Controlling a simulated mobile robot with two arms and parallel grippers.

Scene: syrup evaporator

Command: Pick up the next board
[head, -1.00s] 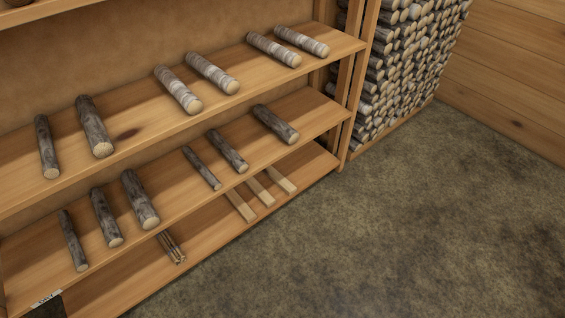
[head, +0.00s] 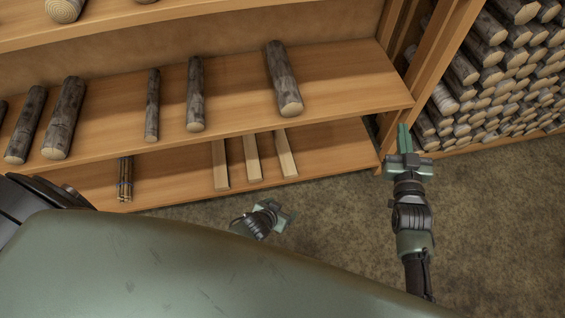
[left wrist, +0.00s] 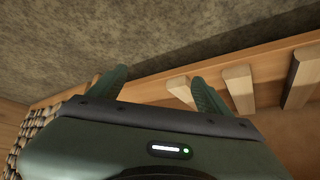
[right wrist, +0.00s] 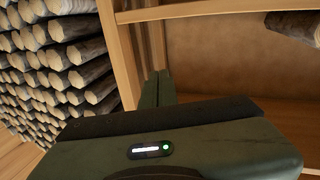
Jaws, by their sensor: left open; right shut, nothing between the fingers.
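Three pale boards (head: 220,165) (head: 252,158) (head: 284,154) lie side by side on the bottom shelf (head: 330,160), ends toward the front edge. They also show in the left wrist view (left wrist: 240,88), one partly hidden behind a finger. My left gripper (head: 282,213) is open and empty in front of the shelf, below the boards in the head view and apart from them. Its spread fingers show in the left wrist view (left wrist: 160,76). My right gripper (head: 404,138) is shut and empty by the shelf's right end post. Its fingers lie together in the right wrist view (right wrist: 157,85).
Dark logs (head: 283,80) lie on the shelf above the boards. A bundle of thin sticks (head: 125,178) lies left of the boards. Stacked firewood (head: 490,60) fills the rack right of the shelf post. The floor (head: 500,220) at right is clear.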

